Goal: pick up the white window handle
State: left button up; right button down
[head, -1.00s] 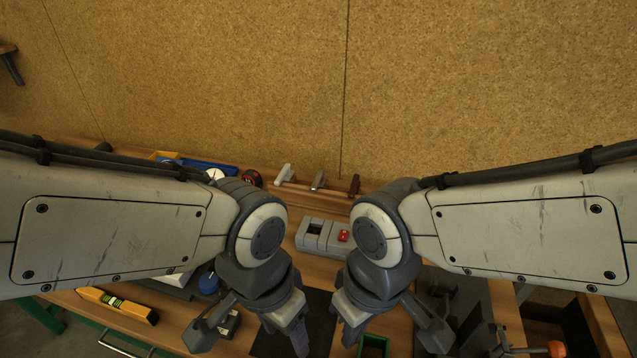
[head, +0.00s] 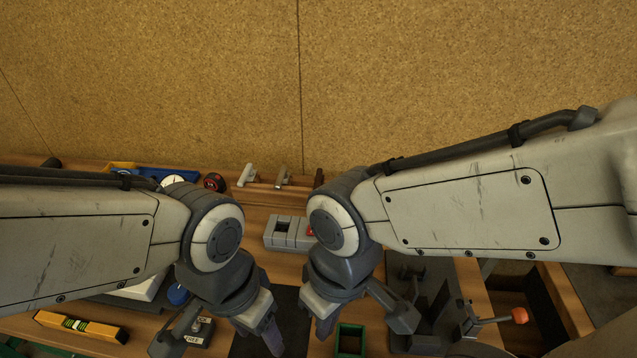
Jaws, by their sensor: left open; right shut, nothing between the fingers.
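The white window handle (head: 247,173) is at the far left of a row of handles on a wooden rack at the back of the bench. A grey metallic handle (head: 282,177) and a dark brown handle (head: 318,178) are to its right; my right arm partly covers the brown one's lower part. My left gripper (head: 264,328) points down over the front of the bench, open and empty, well in front of the handles. My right gripper (head: 323,324) points down just right of it, shut and empty. Neither touches a handle.
A grey block with a square opening (head: 283,229) and a red part (head: 310,231) stand between handles and grippers. A yellow level (head: 80,326) lies front left. A green-edged box (head: 350,340) and an orange-knobbed clamp (head: 519,315) are at the right. A wall closes the back.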

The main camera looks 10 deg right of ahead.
aim_at(248, 175)
jog(key=z, duration=0.55)
jog(key=k, duration=1.25)
jog(key=z, duration=0.05)
jog(key=i, duration=0.45)
jog(key=u, duration=0.6)
jog(key=i, duration=1.15)
jog(key=z, duration=0.45)
